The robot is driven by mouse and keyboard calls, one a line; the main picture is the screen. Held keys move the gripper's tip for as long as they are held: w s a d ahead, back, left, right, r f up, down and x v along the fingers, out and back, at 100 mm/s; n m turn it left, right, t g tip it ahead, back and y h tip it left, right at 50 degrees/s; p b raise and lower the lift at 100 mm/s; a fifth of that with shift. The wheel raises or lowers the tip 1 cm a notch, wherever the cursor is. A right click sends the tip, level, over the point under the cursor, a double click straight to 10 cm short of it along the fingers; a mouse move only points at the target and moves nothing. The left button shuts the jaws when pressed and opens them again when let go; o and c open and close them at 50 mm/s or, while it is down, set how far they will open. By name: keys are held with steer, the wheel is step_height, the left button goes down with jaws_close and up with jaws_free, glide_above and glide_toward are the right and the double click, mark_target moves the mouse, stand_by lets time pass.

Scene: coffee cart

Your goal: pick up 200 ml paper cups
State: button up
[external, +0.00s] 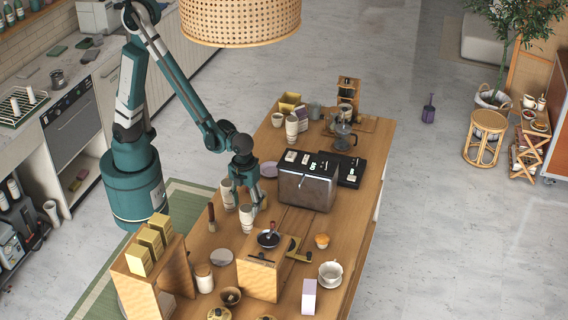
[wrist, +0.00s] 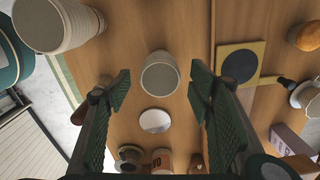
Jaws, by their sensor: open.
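My gripper (external: 247,199) is open and empty, pointing down above the table; its two fingers also show in the wrist view (wrist: 160,90). A pale ribbed paper cup (external: 246,218) stands upright below the fingers. In the wrist view this cup (wrist: 160,74) lies between and beyond the fingertips, apart from both. A second pale paper cup (external: 228,194) stands to the left of my gripper. It looks large at the top left of the wrist view (wrist: 55,24). More pale cups (external: 292,129) stand farther back. I cannot read any cup's volume.
A dark toaster-like machine (external: 308,183) stands right of my gripper. A jar (external: 204,280), a flat pale disc (external: 221,257) and a brown-handled brush (external: 211,216) are nearby.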

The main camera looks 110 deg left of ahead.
steer(key=shift+f, duration=0.1)
stand_by(0.3)
steer(key=shift+d+f, duration=0.1)
steer(key=shift+f, duration=2.45)
steer(key=shift+c, duration=0.5)
steer(key=c, duration=1)
steer(key=shift+r, duration=0.15)
steer(key=shift+r, duration=4.85)
